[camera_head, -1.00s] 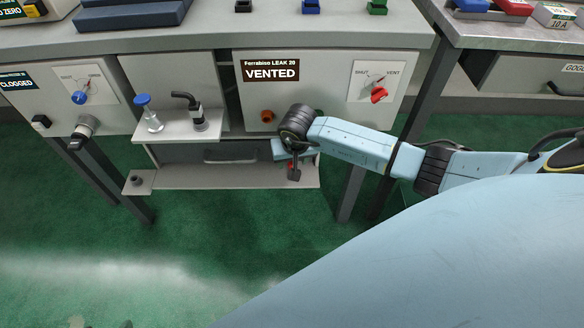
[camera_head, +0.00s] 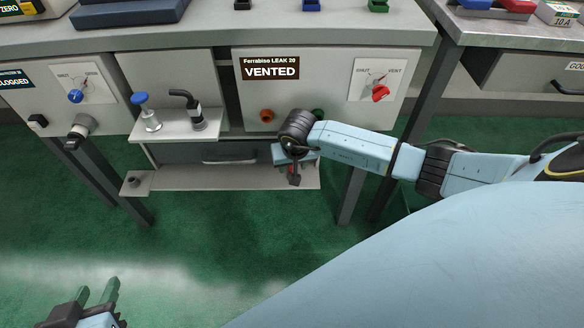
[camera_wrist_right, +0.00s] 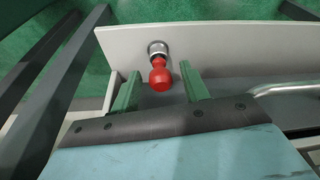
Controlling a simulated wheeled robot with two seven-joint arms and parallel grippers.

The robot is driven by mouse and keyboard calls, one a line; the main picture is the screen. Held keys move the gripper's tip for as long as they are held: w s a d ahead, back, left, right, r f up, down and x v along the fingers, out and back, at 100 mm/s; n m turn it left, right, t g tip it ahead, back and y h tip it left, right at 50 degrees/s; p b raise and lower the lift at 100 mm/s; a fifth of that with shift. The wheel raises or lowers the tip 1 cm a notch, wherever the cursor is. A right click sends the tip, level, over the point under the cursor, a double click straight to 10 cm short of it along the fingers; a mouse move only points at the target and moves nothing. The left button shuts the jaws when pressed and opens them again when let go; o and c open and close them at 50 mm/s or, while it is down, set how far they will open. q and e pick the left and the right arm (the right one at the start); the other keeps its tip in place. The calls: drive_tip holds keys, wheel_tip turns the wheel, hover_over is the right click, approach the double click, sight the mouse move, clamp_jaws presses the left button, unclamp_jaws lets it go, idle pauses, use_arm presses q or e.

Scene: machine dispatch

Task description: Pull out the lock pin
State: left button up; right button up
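The lock pin (camera_wrist_right: 160,76) shows in the right wrist view as a red knob on a round metal collar, set in a grey panel. My right gripper (camera_wrist_right: 160,70) is open, with one green finger on each side of the red knob. A gap shows beside the knob, and I cannot tell whether either finger touches it. In the head view, my right gripper (camera_head: 292,166) is at the lower shelf under the VENTED panel, and the arm mostly hides the pin. My left gripper (camera_head: 97,291) is open and empty at the bottom left, over the green floor.
The grey lower shelf (camera_head: 215,178) runs under a drawer with a bar handle (camera_head: 230,158). A small upper shelf (camera_head: 178,128) holds a blue-topped fitting (camera_head: 147,112) and a black-handled fitting (camera_head: 190,108). Dark table legs (camera_head: 352,193) stand right of the shelf.

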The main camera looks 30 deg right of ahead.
clamp_jaws()
drive_tip(key=shift+r+p, duration=2.35)
drive_tip(key=shift+r, duration=0.75)
drive_tip(key=shift+r+p, duration=0.9)
drive_tip(key=shift+r, duration=0.3)
